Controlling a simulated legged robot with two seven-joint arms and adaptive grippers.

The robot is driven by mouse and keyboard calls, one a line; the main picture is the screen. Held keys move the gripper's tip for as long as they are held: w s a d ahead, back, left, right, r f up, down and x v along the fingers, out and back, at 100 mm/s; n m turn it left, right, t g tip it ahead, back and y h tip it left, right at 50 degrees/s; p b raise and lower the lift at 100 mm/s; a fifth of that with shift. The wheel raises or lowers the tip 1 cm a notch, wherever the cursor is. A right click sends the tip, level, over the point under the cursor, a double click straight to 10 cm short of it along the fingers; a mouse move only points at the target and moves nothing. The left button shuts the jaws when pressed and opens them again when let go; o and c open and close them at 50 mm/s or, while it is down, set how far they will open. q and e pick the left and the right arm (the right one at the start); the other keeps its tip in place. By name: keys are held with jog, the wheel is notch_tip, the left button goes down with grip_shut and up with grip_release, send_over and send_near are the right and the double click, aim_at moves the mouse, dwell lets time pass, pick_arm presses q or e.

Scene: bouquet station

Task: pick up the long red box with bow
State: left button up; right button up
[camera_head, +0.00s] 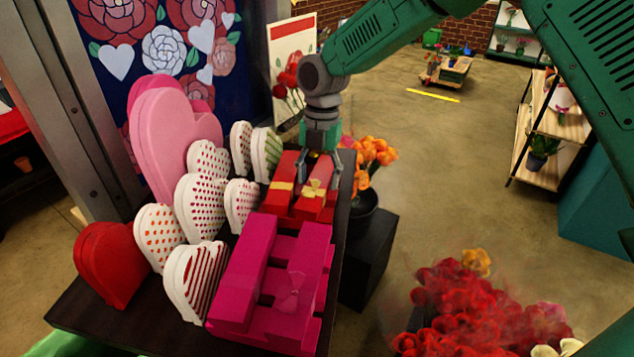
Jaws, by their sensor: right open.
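Red boxes with gold ribbon lie at the far right end of the dark table. The long red box with a gold bow (315,191) is nearest the table's right edge, beside another red box (284,178) with a gold band. My right gripper (322,170) points down at the far part of the bowed box, its fingers open. Whether the fingers touch the box or straddle it, I cannot tell. The gripper hides the far end of the box. My left gripper is out of view.
The dark table (343,235) also holds magenta boxes (238,290) in front, with white patterned hearts (193,205), a red heart (110,262) and pink hearts (170,135) to the left. Orange flowers (375,155) in a pot stand right of the table; red flowers (465,305) are lower right.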

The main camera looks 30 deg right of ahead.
jog(key=shift+w+d+f, duration=0.1)
jog(key=shift+d+f, duration=0.1)
jog(key=shift+f, duration=0.25)
jog(key=shift+d+f, duration=0.15)
jog(key=shift+f, duration=0.3)
jog(key=shift+a+r, duration=0.15)
jog(key=shift+a, duration=0.05)
jog(key=c, duration=1)
jog(key=shift+a, duration=0.2)
